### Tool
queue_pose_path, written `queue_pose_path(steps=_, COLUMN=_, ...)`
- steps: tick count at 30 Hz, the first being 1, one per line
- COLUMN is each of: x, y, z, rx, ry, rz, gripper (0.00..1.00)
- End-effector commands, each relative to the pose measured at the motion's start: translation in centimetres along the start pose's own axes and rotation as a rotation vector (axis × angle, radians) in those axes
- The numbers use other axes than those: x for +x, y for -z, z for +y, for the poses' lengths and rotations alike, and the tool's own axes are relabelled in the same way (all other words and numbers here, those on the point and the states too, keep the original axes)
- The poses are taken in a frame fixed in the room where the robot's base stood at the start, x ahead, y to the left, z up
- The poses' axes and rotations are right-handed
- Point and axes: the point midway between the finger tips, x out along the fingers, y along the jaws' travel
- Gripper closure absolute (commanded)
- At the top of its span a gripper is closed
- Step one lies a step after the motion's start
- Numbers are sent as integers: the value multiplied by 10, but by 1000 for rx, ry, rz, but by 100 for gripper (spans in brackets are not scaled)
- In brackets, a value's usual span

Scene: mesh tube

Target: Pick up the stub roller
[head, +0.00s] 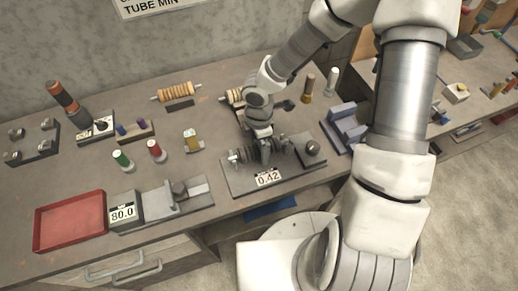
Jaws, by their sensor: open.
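My gripper (264,152) points down over a dark grey fixture (240,185) with a 0.42 display. Its jaws are open, around or just above a dark ridged shaft-like part (240,156) lying across the fixture. The fingers hide the middle of that part, and I cannot tell whether they touch it.
A red tray (70,246) and a machine with an 80.0 display (123,213) stand at the front left. A ridged tan roller (176,91) lies behind. A blue-grey block (343,128) stands close right.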

Motion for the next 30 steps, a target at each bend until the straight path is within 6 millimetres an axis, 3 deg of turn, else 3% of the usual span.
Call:
queue_pose_path(steps=3, x=0, y=0, z=0, rx=0, ry=0, rz=0, gripper=8)
queue_pose_path(steps=18, x=-1, y=0, z=0, rx=0, ry=-1, rz=0, gripper=98)
queue_pose_path(steps=30, x=-3, y=0, z=1, rx=0, ry=-3, rz=0, gripper=100)
